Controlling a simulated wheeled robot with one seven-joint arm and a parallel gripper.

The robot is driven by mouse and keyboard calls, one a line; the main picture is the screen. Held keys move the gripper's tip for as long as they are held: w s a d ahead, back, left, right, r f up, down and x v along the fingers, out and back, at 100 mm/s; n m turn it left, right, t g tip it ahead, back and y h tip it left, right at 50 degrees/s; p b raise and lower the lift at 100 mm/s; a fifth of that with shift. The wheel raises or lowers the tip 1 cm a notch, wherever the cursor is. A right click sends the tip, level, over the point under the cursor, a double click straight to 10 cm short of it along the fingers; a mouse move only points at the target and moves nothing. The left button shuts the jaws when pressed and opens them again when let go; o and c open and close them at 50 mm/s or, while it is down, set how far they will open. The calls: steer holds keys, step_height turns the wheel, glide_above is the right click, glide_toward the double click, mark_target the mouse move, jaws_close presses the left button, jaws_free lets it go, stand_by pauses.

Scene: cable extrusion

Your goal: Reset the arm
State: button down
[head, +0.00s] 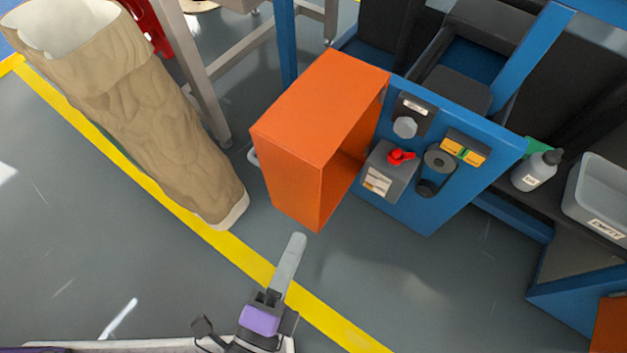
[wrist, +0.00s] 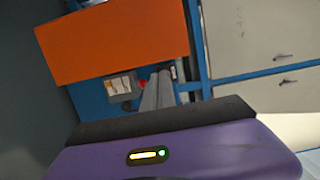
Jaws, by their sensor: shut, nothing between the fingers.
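My gripper (head: 291,262) shows at the bottom centre of the head view, with its grey fingers together and nothing between them. It is over the floor, in front of and below the orange box-like door (head: 315,110), and looks apart from it. In the wrist view my gripper's fingers (wrist: 158,90) point up the picture, shut.
A blue machine panel (head: 420,205) carries a grey box with a red switch (head: 401,157). A bottle (head: 536,171) and a grey bin (head: 600,190) sit at right. Floor in front is clear, with a yellow line (head: 330,318).

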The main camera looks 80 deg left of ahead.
steer(key=shift+s+d, duration=0.1)
steer(key=w+d+f+n+t+h, duration=0.1)
steer(key=w+d+t+h, duration=0.3)
steer(key=d, duration=0.5)
steer(key=w+d+n+t+h, duration=0.1)
steer(key=w+d+t+h, duration=0.1)
steer(key=w+d+h, duration=0.5)
steer(key=s+d+r+n+h, duration=0.1)
steer(key=s+d+n+h, duration=0.15)
steer(key=d, duration=0.85)
steer(key=s+d+r+n+h, duration=0.1)
steer(key=s+d+r+h, duration=0.15)
steer(key=d, duration=0.75)
step_height(320, 180, up, 33)
steer(key=p, duration=3.4)
steer(key=shift+d+r+t, duration=0.15)
steer(key=shift+d+t, duration=0.15)
steer(key=shift+s, duration=0.1)
